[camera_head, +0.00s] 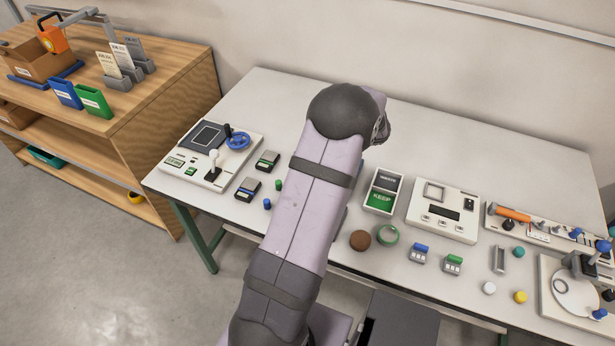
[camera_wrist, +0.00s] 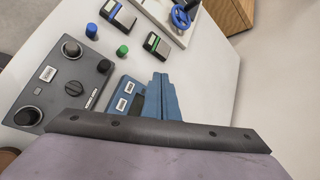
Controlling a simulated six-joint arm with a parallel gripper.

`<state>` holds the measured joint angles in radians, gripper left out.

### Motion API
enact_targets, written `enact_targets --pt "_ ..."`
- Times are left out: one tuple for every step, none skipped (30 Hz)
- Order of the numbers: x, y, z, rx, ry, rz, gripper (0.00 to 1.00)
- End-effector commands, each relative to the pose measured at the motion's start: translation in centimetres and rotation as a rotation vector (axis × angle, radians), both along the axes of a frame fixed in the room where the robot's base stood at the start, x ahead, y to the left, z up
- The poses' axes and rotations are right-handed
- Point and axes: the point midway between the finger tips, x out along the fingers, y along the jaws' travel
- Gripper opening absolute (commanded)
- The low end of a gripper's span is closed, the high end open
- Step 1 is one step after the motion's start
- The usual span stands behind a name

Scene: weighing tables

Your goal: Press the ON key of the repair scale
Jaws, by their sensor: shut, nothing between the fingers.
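My gripper (camera_wrist: 161,78) shows in the wrist view as two blue-grey fingers closed together, with nothing held. It is above the table, beside a blue unit (camera_wrist: 122,101) with two white labels, which it partly covers. Whether the fingertips touch anything I cannot tell. Left of the blue unit is a dark panel (camera_wrist: 70,67) with round knobs and white labels. In the head view my arm hides this area and my gripper. No "repair" label or ON key is readable, so I cannot tell which device is the repair scale. A white device (camera_head: 444,208) with a square frame and dark display stands right of my arm.
A white console (camera_head: 212,152) with a blue wheel (camera_head: 238,141) stands at the table's left. Small pegs and blocks stand near the front edge.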

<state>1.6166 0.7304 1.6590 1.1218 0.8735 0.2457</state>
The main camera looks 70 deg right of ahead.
Motion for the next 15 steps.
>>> enact_targets --pt "0.0 0.0 -0.1 0.000 0.000 0.000 0.00" --pt "0.0 0.0 -0.1 0.000 0.001 0.001 0.00" --pt "0.0 0.0 -0.2 0.000 0.001 0.001 0.00" --pt "0.0 0.0 -0.3 0.000 0.001 0.001 0.00" --pt "0.0 0.0 -0.5 0.000 0.001 0.001 0.00" --pt "0.0 0.0 -0.7 0.000 0.001 0.001 0.00" --pt "0.0 0.0 -0.9 0.000 0.001 0.001 0.00" --pt "0.0 0.0 -1.1 0.000 0.001 0.001 0.00" --pt "0.0 0.0 -1.3 0.000 0.001 0.001 0.00" --pt "0.0 0.1 -1.6 0.001 0.001 0.001 0.00" --pt "0.0 0.1 -1.9 0.001 0.001 0.001 0.00" --pt "0.0 0.1 -2.3 0.001 0.001 0.001 0.00" --pt "0.0 0.1 -2.6 0.001 0.001 0.001 0.00" --pt "0.0 0.1 -2.9 0.002 0.001 0.000 0.00" --pt "0.0 0.1 -3.4 0.002 0.000 0.001 0.00"
